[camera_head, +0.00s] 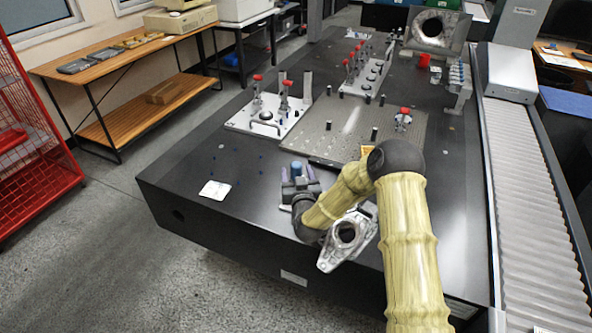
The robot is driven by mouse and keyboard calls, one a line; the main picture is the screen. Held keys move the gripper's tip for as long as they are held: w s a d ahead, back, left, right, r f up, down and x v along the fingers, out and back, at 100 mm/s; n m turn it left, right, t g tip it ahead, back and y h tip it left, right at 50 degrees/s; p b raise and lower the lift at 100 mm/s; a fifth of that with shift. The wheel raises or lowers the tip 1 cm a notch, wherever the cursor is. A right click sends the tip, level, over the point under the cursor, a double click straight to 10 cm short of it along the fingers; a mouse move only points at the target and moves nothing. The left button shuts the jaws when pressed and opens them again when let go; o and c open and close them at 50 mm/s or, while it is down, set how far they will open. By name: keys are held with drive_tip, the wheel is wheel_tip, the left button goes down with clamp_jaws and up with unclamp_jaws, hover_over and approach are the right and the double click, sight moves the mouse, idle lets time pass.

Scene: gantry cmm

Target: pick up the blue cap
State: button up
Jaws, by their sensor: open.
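The blue cap (297,168) is a small, short blue cylinder near the front of the dark table, left of my bent arm. My gripper (299,181) is open and right at the cap, with its fingers to either side of it in this view. The cap's lower part is hidden by the gripper. I cannot tell whether the fingers touch the cap.
The dark table (190,168) also bears a grey perforated plate (315,139), a white plate with red-handled clamps (243,117), a white card (215,190) and a metal bracket (331,257) close by my arm. The table's left front is mostly clear.

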sight(296, 170)
drive_tip(key=shift+x, duration=1.75)
drive_tip(key=shift+w+d, duration=0.1)
drive_tip(key=shift+w, duration=0.1)
drive_tip(key=shift+d, duration=0.25)
drive_tip(key=c, duration=0.7)
drive_tip(key=shift+s+a, duration=0.1)
drive_tip(key=shift+a, duration=0.05)
drive_tip(key=c, duration=0.3)
drive_tip(key=shift+s+a, duration=0.1)
drive_tip(key=shift+a, duration=0.1)
drive_tip(key=shift+c, duration=0.2)
